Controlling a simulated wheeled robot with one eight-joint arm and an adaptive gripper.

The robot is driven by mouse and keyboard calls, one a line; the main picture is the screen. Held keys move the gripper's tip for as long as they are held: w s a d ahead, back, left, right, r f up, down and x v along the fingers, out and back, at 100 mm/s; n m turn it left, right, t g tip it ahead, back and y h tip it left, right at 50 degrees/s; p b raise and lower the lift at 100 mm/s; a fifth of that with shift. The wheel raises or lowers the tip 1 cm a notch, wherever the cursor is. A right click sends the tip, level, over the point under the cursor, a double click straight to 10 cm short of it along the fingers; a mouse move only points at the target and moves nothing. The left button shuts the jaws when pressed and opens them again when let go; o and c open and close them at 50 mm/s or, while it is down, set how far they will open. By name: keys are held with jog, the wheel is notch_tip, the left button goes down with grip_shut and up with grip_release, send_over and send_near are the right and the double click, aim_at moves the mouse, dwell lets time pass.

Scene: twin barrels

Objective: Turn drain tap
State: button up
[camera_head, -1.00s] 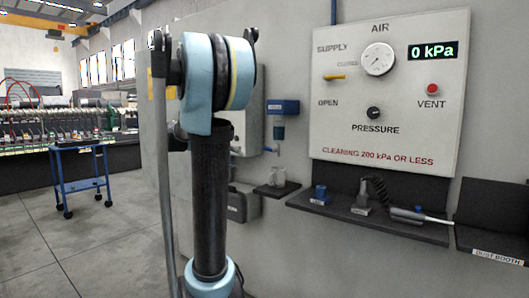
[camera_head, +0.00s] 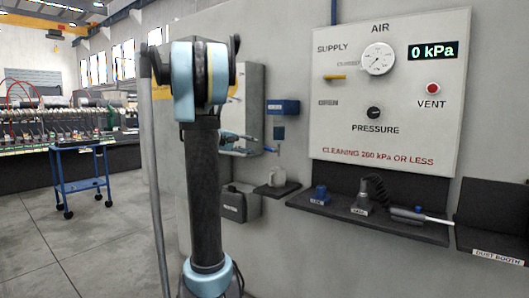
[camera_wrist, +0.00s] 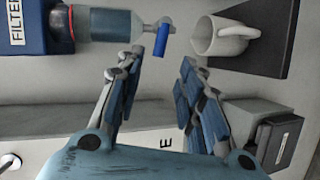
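The drain tap (camera_wrist: 162,38) is a small blue lever at the end of the filter's clear bowl (camera_wrist: 104,24) in the wrist view. The blue filter body (camera_wrist: 27,27) is at the left there, and shows in the head view (camera_head: 283,107). My gripper (camera_wrist: 163,62) is open and empty. Its two fingers point towards the tap, and the lever lies ahead of the gap between the fingertips, nearer the left one. I see no clear contact. In the head view my gripper is partly hidden behind my arm, left of the bowl.
A white mug (camera_wrist: 222,37) sits on a dark shelf (camera_wrist: 262,45) below the tap, close to my right fingertip. A dark grey case (camera_head: 239,204) is below left in the head view. A panel (camera_head: 390,90) reading 0 kPa and a tool shelf (camera_head: 420,232) are at the right.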

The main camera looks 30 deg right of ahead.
aim_at(265, 148)
jog(key=x, duration=0.9)
jog(key=shift+d+f, duration=0.1)
jog(key=shift+d, duration=0.25)
grip_shut()
jog(key=shift+a, duration=0.2)
jog(key=shift+s+d, duration=0.15)
